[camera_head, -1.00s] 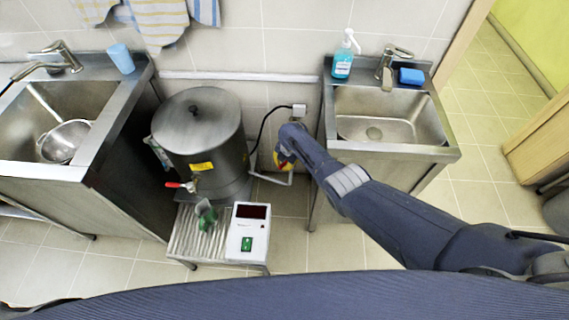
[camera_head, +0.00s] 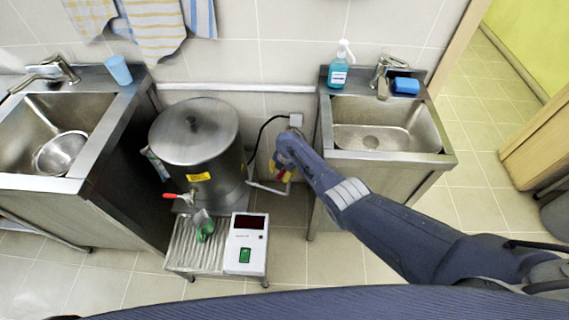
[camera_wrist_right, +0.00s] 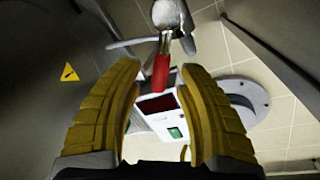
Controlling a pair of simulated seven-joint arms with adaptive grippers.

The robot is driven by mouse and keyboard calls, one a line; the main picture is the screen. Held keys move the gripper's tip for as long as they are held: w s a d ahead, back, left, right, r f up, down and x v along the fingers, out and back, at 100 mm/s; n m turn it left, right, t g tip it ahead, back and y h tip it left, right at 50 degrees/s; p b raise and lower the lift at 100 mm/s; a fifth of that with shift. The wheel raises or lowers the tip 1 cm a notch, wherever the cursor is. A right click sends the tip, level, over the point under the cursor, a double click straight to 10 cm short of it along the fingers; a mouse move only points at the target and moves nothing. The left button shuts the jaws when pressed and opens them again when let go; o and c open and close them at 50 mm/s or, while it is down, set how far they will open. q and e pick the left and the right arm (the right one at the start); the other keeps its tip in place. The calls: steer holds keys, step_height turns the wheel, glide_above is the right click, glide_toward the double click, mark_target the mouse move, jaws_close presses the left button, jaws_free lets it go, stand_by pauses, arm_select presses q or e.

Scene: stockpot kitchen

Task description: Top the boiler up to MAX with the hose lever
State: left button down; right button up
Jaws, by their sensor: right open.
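In the right wrist view the gripper (camera_wrist_right: 160,110) is open and empty. A red handle (camera_wrist_right: 160,72) on a metal fitting shows beyond and between the fingers, apart from them as far as I can tell. I cannot make out the water level or a MAX mark. My left gripper is out of view.
A white control box (camera_head: 246,243) with a dark display and green switch stands on the stand. A green object (camera_head: 204,230) lies beside it. A left sink (camera_head: 60,120) holds a steel bowl (camera_head: 62,153). A right sink (camera_head: 385,125) has soap and a blue sponge. Floor in front is clear.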

step_height(320, 180, up, 11)
steer(key=s+d, duration=0.1)
steer(key=shift+s+d+f, duration=0.15)
steer(key=shift+s+d, duration=0.15)
steer(key=shift+d, duration=0.05)
stand_by(0.3)
steer(key=shift+c, duration=0.2)
